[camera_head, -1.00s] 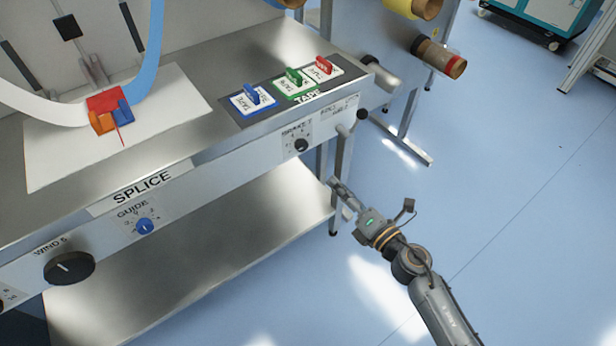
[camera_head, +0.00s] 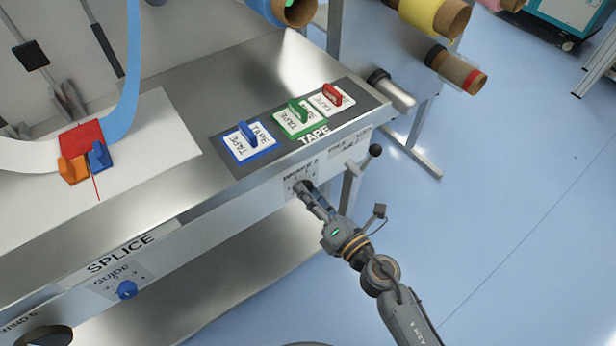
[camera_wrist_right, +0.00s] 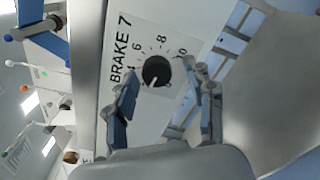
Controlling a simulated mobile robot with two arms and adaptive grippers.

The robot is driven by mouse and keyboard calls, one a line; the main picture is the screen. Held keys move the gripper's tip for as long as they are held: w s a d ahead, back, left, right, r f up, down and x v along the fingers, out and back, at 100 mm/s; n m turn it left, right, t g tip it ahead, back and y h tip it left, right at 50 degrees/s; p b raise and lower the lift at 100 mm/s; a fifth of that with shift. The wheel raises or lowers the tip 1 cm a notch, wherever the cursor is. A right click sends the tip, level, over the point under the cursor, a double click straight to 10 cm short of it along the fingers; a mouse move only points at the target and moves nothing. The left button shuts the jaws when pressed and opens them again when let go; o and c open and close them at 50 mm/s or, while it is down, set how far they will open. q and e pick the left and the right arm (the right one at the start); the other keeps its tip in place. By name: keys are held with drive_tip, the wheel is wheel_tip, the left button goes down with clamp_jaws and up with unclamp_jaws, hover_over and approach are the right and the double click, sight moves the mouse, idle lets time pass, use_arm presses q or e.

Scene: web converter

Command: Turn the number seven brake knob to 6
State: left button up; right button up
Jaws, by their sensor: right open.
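The brake 7 knob (camera_wrist_right: 156,71) is small, round and black, on a white dial plate (camera_wrist_right: 190,38) marked "BRAKE 7". In the right wrist view, its white mark sits at the knob's lower edge, away from the visible 8. I cannot tell the exact number it points to. My right gripper (camera_wrist_right: 160,72) is open, with one finger on each side of the knob; contact is not clear. In the head view my right gripper (camera_head: 304,187) is at the panel front and hides most of the knob. My left gripper is not in view.
Blue, green and red tape switches (camera_head: 299,118) stand on the tabletop above the dial. A black-ended lever (camera_head: 375,151) sticks out just right of my gripper. The blue guide knob (camera_head: 127,290) is further left. Open blue floor (camera_head: 500,220) lies to the right.

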drive_tip(key=shift+a+r, duration=0.1)
drive_tip(key=shift+c, duration=1.1)
clamp_jaws()
use_arm(q)
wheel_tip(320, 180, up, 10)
drive_tip(key=p, duration=0.9)
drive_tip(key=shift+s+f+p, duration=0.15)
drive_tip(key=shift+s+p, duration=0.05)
drive_tip(key=shift+p, duration=0.2)
use_arm(e)
drive_tip(key=m, duration=2.1)
drive_tip(key=shift+w+r, duration=0.1)
drive_tip(key=shift+r, duration=0.2)
drive_tip(key=shift+m, duration=0.3)
